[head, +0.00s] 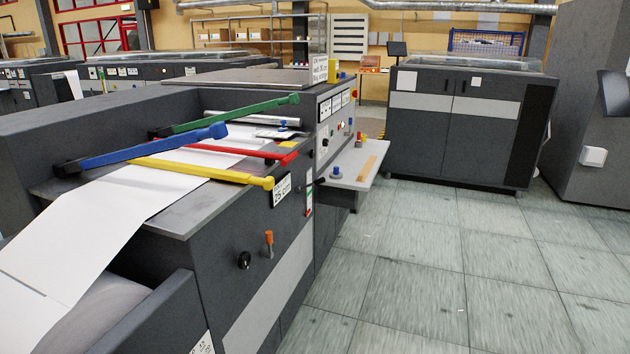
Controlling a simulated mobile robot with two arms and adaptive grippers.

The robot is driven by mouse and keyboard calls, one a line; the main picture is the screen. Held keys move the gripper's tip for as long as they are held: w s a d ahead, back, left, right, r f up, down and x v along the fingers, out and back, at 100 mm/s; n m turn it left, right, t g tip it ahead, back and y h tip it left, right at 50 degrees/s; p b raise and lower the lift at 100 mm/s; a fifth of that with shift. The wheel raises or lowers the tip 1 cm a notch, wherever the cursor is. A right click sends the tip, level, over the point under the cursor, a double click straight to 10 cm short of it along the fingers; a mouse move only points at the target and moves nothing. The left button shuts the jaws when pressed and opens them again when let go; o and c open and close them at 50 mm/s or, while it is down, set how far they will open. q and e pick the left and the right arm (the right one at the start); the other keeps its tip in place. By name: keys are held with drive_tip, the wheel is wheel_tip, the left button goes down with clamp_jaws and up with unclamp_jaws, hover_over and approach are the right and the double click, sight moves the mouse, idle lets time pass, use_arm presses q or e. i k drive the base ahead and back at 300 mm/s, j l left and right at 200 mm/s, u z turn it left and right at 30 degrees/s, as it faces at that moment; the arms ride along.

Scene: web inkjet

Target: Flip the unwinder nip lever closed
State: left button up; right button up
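A small lever with an orange grip (268,238) stands upright on the dark side panel of the near machine (225,255). A black knob (244,260) sits to its left. Long blue (150,150), green (230,114), red (245,151) and yellow (205,172) bars lie over the top of the machine. White paper web (120,210) runs beneath them. No readable label names the nip lever, so I cannot tell for certain which part it is. Neither of my grippers is in view.
A side shelf (352,172) with small items juts out from the machine's right side. A dark cabinet (455,125) stands at the back, and a tall grey unit (590,150) at the right. The tiled floor (450,270) right of the machine is clear.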

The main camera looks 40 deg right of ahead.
sight(322, 180)
drive_tip(key=k+l+z, duration=0.1)
drive_tip(key=l+z, duration=0.25)
drive_tip(key=k+l+z, duration=0.1)
drive_tip(key=z, duration=0.3)
drive_tip(key=l+z, duration=0.35)
drive_tip(key=i+l, duration=0.1)
drive_tip(key=i, duration=0.4)
drive_tip(key=i+l, duration=0.1)
drive_tip(key=i, duration=0.4)
drive_tip(key=i+l+u, duration=0.1)
drive_tip(key=i, duration=0.4)
drive_tip(key=i+l, duration=0.1)
drive_tip(key=i, duration=0.35)
drive_tip(key=i+l+u, duration=0.1)
drive_tip(key=i, duration=0.4)
